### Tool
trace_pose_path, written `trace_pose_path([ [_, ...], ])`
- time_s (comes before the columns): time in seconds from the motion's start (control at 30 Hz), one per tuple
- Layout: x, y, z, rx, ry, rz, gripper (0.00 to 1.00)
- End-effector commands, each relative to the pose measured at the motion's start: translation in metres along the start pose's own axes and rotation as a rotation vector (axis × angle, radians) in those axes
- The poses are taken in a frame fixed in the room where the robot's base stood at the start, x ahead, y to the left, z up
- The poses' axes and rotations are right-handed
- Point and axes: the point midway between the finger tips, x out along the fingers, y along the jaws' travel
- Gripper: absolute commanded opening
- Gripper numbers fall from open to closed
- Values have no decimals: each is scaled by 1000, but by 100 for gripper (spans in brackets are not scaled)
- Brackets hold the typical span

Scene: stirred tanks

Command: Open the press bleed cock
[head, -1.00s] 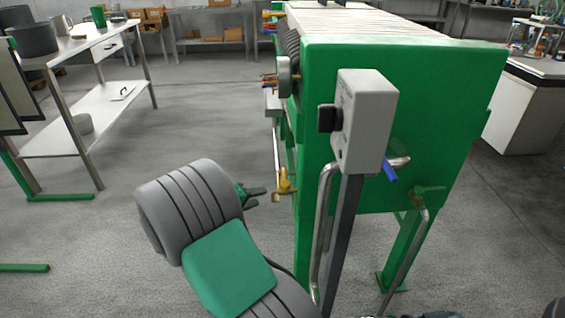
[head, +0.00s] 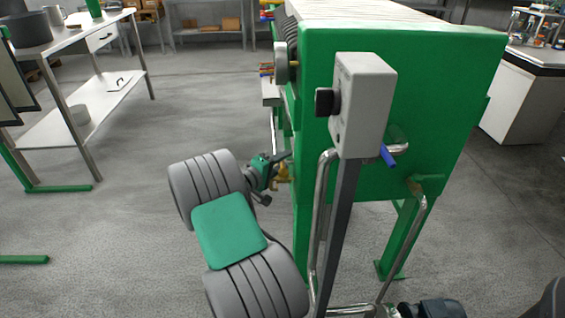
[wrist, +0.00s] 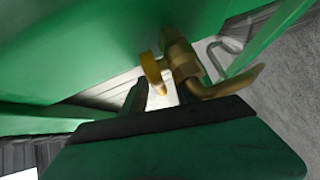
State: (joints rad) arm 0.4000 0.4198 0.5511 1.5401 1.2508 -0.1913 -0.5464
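The press bleed cock (wrist: 178,52) is a brass fitting on the green press, seen close up in the wrist view. Its curved brass lever (wrist: 232,84) reaches to the right, and a brass spout-like part hangs on the left. In the head view a little of the brass cock (head: 283,174) shows beside the press's left edge, mostly hidden behind my gripper. My gripper (head: 276,179) is right in front of it with its fingers spread apart. In the wrist view the dark fingertips (wrist: 158,95) are just below the brass; I cannot tell whether they touch it.
The green press (head: 420,110) fills the right, with a grey control box (head: 362,105) on a post and bent metal pipes close to my arm. A blue-handled valve (head: 387,156) is on its end face. A steel table (head: 75,125) stands left; the floor between is clear.

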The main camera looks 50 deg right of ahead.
Motion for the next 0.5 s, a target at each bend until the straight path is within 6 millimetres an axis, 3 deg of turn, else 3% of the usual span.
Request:
trace_pose_path([
  [0.4,0,0,0,0,0,-1,0],
  [0.5,0,0,0,0,-1,-1,0],
])
